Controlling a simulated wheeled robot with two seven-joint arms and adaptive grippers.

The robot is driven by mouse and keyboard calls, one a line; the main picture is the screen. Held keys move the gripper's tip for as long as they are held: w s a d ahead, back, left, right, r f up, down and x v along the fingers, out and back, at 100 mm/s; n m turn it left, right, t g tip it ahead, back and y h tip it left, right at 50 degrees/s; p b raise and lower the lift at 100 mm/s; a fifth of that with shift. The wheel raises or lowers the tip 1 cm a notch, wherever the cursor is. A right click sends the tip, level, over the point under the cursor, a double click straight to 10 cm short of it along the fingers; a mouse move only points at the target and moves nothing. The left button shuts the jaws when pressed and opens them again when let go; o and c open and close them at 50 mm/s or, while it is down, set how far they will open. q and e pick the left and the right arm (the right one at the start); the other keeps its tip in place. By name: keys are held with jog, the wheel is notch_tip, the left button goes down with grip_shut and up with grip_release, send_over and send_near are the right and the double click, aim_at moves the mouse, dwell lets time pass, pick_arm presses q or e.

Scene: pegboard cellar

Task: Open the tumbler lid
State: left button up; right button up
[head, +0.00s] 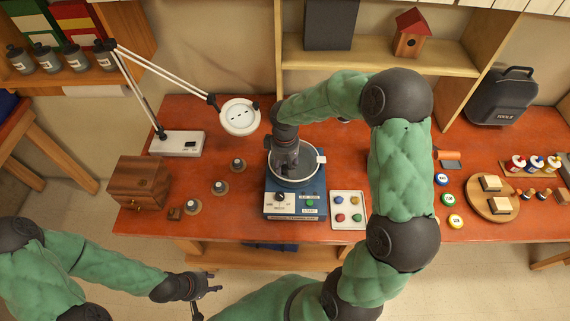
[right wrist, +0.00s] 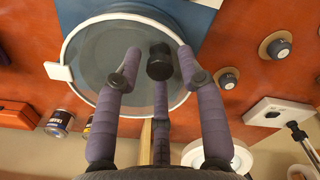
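The tumbler (head: 292,205) is a blue box with a dial and buttons on the red bench. Its round, clear lid with a white rim (head: 300,186) lies flat on top, and a white tab (head: 321,159) sticks out at its right. In the right wrist view the lid (right wrist: 105,60) carries a black knob (right wrist: 159,62). My right gripper (head: 287,160) is over the lid. Its purple fingers (right wrist: 158,65) are spread around the knob, with gaps visible on both sides. My left gripper (head: 207,288) is low in front of the bench, empty, with its fingers apart.
A button tray (head: 348,209) stands right of the tumbler. Several small knobs (head: 221,187) and a wooden box (head: 139,182) are to the left. A magnifier lamp (head: 239,117) reaches over the back left. A round board (head: 492,196) lies at the right.

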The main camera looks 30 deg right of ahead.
grip_shut()
jog(key=shift+w, duration=0.1)
